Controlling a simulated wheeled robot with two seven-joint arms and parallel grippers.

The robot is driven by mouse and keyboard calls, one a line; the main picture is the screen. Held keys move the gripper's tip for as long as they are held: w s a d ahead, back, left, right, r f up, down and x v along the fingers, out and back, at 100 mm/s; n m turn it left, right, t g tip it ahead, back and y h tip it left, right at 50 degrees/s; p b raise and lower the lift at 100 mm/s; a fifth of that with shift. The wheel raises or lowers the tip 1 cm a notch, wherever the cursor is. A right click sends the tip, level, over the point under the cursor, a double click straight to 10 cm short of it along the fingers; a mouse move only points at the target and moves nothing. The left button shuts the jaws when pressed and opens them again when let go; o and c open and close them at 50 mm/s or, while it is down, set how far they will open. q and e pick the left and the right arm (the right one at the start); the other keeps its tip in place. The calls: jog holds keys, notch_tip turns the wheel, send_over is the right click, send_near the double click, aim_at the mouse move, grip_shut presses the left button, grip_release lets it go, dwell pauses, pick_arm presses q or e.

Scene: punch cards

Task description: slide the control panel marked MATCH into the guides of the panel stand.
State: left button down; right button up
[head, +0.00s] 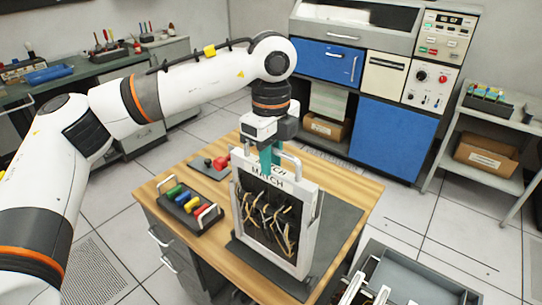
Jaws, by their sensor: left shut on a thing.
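My left gripper (268,157) reaches down from above with teal fingers and is shut on the top of the MATCH control panel (267,216). The panel is a light-framed board with a dark face and looped pale wires, held upright. A MATCH label shows at its top edge, and a second, partly covered label ending in CH shows just behind. The panel stand (306,237) is a pale upright frame at the same place, on a dark mat. The panel and stand overlap in this view, so I cannot tell how deep the panel sits in the guides. My right gripper is not in view.
The wooden table (345,187) also holds a black tray of coloured pieces (190,207) and a dark plate with a red knob (219,163). A grey bin (425,281) with handled panels stands at the bottom right. A blue machine (394,138) stands behind.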

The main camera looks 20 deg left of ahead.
pick_arm(q)
jog(key=shift+r, duration=0.2)
jog(key=c, duration=1.2)
grip_release()
jog(key=shift+s, duration=0.15)
jog(key=shift+o, duration=0.2)
jog(key=shift+f, duration=0.2)
notch_tip(320, 180, up, 11)
jog(key=shift+r+b, duration=0.2)
jog(key=shift+b, duration=0.65)
jog(key=shift+r, duration=0.5)
jog(key=shift+f, duration=0.1)
